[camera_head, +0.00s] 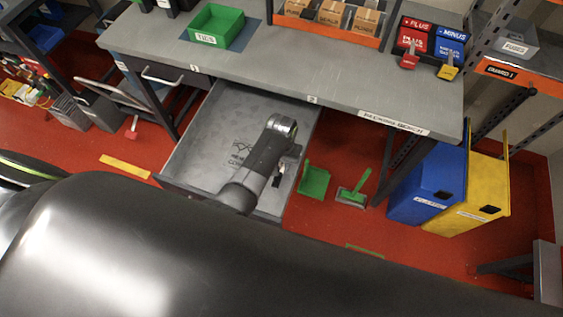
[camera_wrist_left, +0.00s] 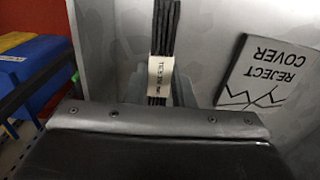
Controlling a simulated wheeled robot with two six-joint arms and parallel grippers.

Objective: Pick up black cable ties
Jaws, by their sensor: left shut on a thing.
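The black cable ties (camera_wrist_left: 165,30) are a bundle with a pale printed band around it, seen at the top middle of the left wrist view. My left gripper (camera_wrist_left: 160,98) is shut on the bundle, its fingers partly hidden behind the grey edge of my wrist. In the head view my left gripper (camera_head: 278,180) is over the right front part of the open drawer (camera_head: 205,120). My arm hides part of it there, and the ties are too small to make out clearly. My right gripper is in neither view.
A dark print reading "REJECT COVER" (camera_wrist_left: 265,72) shows beside the ties. The grey workbench (camera_head: 270,75) overhangs the drawer's back and carries a green bin (camera_head: 214,27). A green dustpan (camera_head: 314,181), a blue bin (camera_head: 428,188) and a yellow bin (camera_head: 478,200) stand to the right.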

